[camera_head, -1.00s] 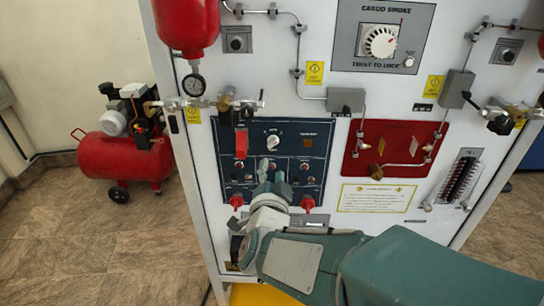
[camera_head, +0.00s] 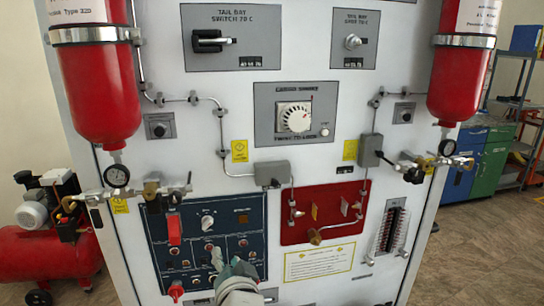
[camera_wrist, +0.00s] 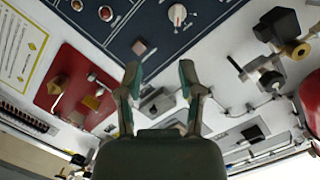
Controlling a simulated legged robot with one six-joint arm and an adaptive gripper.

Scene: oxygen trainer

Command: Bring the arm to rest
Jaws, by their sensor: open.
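My gripper (camera_head: 232,268) shows at the bottom of the head view, in front of the lower part of the dark blue switch panel (camera_head: 256,205). In the wrist view its two greenish fingers (camera_wrist: 160,78) stand apart with nothing between them. The blue panel also shows beyond them in the wrist view (camera_wrist: 110,20), with a white knob (camera_wrist: 177,14). I cannot tell how far the fingertips are from the board. Most of my arm is below the head view.
The white trainer board (camera_head: 190,130) fills the view ahead. It carries two red cylinders (camera_head: 100,90) (camera_head: 462,75), gauges, pipes, and a red panel (camera_head: 325,212). A red compressor (camera_head: 45,250) stands at left, shelves (camera_head: 515,110) at right. Floor shows at right.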

